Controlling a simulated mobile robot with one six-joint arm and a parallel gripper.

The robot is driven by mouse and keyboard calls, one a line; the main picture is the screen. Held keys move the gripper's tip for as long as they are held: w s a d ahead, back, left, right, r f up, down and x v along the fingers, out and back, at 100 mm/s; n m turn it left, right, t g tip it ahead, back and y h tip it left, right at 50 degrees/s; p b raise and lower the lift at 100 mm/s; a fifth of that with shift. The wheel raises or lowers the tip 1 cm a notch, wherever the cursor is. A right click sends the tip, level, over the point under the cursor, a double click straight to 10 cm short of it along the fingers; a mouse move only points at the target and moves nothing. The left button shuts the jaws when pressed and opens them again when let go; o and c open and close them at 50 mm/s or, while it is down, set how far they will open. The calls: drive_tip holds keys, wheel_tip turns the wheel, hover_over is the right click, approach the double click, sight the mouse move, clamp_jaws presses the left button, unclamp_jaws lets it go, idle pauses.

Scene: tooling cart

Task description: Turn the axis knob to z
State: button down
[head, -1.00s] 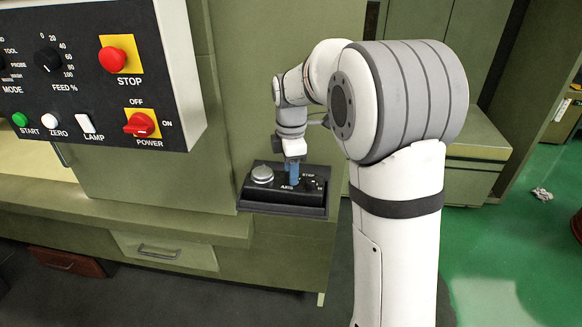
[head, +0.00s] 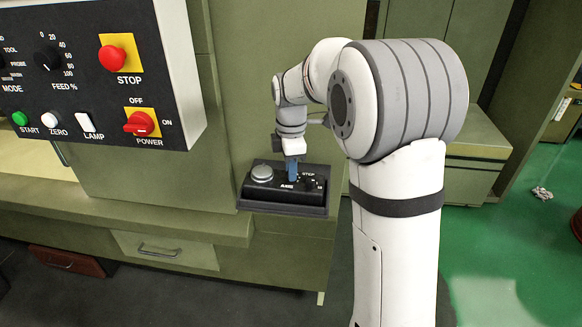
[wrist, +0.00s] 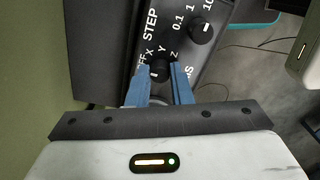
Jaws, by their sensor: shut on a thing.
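The small black axis knob (wrist: 160,67) sits on the dark control box (head: 262,198), below the labels OFF, X, Y and Z. My gripper (head: 292,171) points down onto the box from above. In the wrist view its two blue fingers (wrist: 160,76) stand on either side of the axis knob and are shut on it. I cannot read the knob's pointer, as the fingers and the viewing angle hide it. The AXIS label shows in front of the fingers in the head view and is partly covered in the wrist view.
The step knob (wrist: 201,31) is close beside the axis knob, with its own number scale. A round silver button (head: 262,173) stands on the box's left side. A larger panel (head: 90,75) with stop and power controls hangs at the upper left.

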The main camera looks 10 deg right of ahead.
drive_tip(key=m, duration=0.5)
drive_tip(key=shift+m, duration=0.3)
drive_tip(key=m, duration=0.6)
drive_tip(key=shift+b, duration=0.35)
drive_tip(key=m, duration=0.6)
drive_tip(key=shift+m, duration=0.4)
drive_tip(key=m, duration=0.5)
drive_tip(key=c, duration=1.3)
unclamp_jaws()
drive_tip(key=shift+m, duration=0.3)
drive_tip(key=shift+r, duration=0.1)
wheel_tip(320, 180, up, 8)
drive_tip(key=shift+f+b, duration=0.15)
drive_tip(key=shift+b, duration=0.35)
